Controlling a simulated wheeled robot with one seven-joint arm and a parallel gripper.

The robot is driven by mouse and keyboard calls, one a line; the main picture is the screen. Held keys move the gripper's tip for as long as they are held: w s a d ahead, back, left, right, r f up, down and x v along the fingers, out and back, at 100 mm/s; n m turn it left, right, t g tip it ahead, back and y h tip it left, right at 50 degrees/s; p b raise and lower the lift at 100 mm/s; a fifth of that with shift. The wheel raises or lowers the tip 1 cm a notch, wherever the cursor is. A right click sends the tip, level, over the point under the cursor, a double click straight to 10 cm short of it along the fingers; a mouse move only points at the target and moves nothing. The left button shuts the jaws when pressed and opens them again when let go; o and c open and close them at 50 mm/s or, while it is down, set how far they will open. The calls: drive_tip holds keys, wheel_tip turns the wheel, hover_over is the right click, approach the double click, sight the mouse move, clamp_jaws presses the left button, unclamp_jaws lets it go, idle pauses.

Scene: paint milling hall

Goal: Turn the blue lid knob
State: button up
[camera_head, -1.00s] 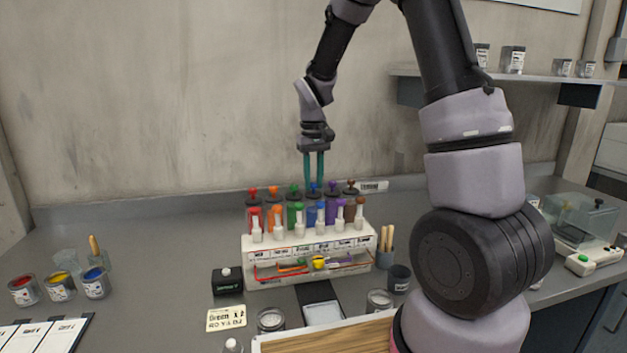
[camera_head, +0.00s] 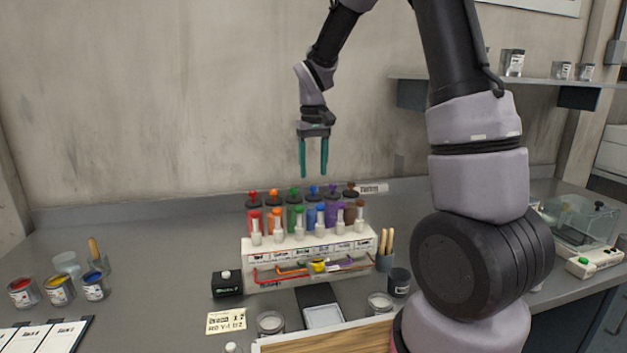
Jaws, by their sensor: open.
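The blue lid knob (camera_head: 314,189) stands on top of the blue canister, between the green knob (camera_head: 294,190) and the purple knob (camera_head: 334,189) in the row on the white dispenser rack (camera_head: 310,258). My gripper (camera_head: 314,175) hangs pointing down above the blue lid knob. Its two teal fingers are apart with nothing between them. The fingertips are a little above the knob and do not appear to touch it.
Red (camera_head: 252,194), orange (camera_head: 273,194) and brown (camera_head: 351,187) knobs stand close by in the same row. White nozzles line the rack's front. A cup of wooden sticks (camera_head: 386,250) stands right of the rack.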

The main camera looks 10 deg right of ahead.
sight(314, 186)
wheel_tip(314, 186, up, 6)
drive_tip(key=shift+r, duration=0.25)
wheel_tip(314, 186, down, 11)
drive_tip(key=n, duration=0.6)
idle(0.5)
clamp_jaws()
